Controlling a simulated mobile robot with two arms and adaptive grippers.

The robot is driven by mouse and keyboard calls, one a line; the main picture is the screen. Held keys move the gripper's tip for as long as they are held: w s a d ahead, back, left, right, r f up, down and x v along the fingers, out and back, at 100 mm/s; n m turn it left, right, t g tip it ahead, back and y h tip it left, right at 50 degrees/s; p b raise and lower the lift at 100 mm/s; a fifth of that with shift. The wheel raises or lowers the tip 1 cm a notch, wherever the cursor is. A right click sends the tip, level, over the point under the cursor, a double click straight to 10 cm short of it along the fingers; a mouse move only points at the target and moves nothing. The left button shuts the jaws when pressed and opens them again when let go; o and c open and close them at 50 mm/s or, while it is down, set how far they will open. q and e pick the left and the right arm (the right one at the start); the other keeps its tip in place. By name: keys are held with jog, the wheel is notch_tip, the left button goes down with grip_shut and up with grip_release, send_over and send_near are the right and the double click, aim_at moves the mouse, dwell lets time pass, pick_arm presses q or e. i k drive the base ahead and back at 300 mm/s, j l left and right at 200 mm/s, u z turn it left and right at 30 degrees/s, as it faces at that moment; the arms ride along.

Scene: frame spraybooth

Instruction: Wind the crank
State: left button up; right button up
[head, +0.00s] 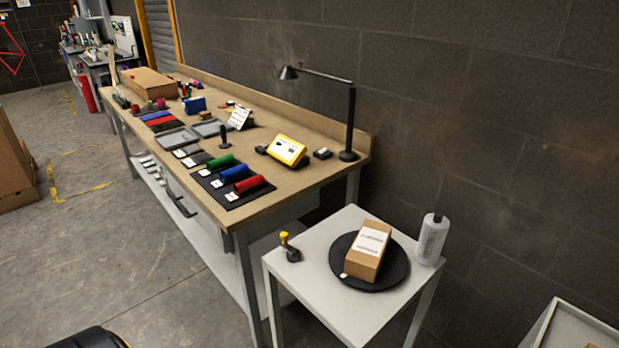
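A small dark crank-like piece with a yellow knob (289,247) stands near the left corner of a white side table (322,263). The knob sits at its upper left; its finer parts are too small to make out. To its right, a round black turntable (378,284) carries a brown cardboard box (365,258) with a white label. I cannot tell whether the crank is linked to the turntable. Neither of my grippers is in view, and nothing touches the crank.
A white bottle (432,241) stands at the table's right edge. A long workbench (300,185) with colored rolls, a yellow device (287,150) and a black lamp (350,120) runs behind it, along a dark wall. The floor (120,255) at left is largely clear.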

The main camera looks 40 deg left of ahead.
aim_at(293, 255)
jog(key=u, duration=1.3)
